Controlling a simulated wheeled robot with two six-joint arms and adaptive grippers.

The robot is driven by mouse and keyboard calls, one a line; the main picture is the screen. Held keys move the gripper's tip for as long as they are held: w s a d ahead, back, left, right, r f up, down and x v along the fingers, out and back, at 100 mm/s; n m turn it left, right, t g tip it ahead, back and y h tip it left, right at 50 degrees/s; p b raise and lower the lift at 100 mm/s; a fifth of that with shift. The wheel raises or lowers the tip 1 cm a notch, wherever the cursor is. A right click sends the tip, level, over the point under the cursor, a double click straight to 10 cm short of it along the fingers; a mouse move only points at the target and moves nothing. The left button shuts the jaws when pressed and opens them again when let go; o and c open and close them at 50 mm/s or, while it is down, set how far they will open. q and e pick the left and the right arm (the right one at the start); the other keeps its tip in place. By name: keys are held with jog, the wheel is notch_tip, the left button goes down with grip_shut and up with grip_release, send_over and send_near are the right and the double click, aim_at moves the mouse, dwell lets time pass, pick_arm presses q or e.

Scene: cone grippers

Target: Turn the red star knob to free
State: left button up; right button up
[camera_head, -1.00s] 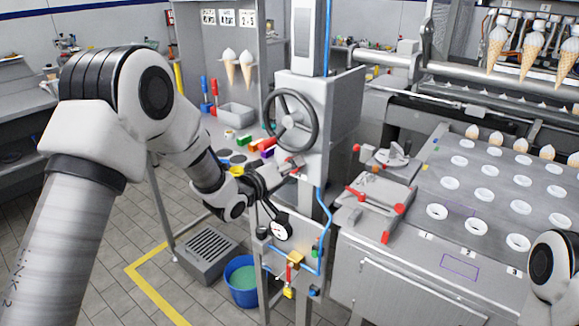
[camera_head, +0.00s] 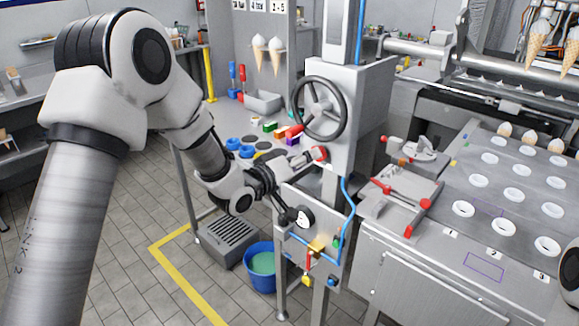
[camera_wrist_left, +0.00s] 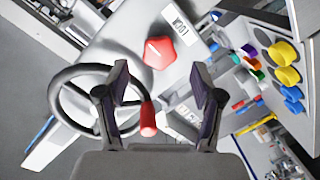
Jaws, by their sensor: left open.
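The red star knob (camera_wrist_left: 159,52) is on the grey machine housing in the left wrist view, just beyond my left fingertips and centred between them. A red knob (camera_head: 320,153) also shows on the machine's front in the head view. My left gripper (camera_wrist_left: 160,80) is open and empty, its two dark fingers on either side of the view; it also shows in the head view (camera_head: 292,188). The knob appears apart from both fingers. A white label (camera_wrist_left: 181,24) is beside the knob, its text hard to read. My right gripper is out of view.
A handwheel (camera_wrist_left: 88,100) and a red handle (camera_wrist_left: 148,118) are close to my left fingers. A blue bucket (camera_head: 260,270) stands below. A tray table (camera_head: 485,235) is at the right.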

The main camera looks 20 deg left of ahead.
pick_arm(q)
jog(key=v, duration=0.7)
jog(key=shift+s, duration=0.2)
jog(key=shift+f, duration=0.1)
jog(key=s+d+f+g, duration=0.1)
jog(key=s+f+g, duration=0.15)
jog(key=f, duration=0.55)
jog(key=s+d+f+g+y, duration=0.15)
jog(key=s+f, duration=0.25)
jog(key=f, duration=0.5)
jog(key=s+f+g, duration=0.3)
jog(key=s+f, duration=0.1)
jog(key=f, duration=0.4)
jog(key=s+a+f+m+g+y, duration=0.1)
jog(key=s+f+g, duration=0.3)
jog(key=s, duration=0.8)
jog(key=s+a+f+m+g+y, duration=0.2)
jog(key=s+f+m+g+y, duration=0.1)
jog(key=s+f, duration=0.6)
jog(key=s+g, duration=0.1)
jog(key=s, duration=0.2)
jog(key=shift+m, duration=0.4)
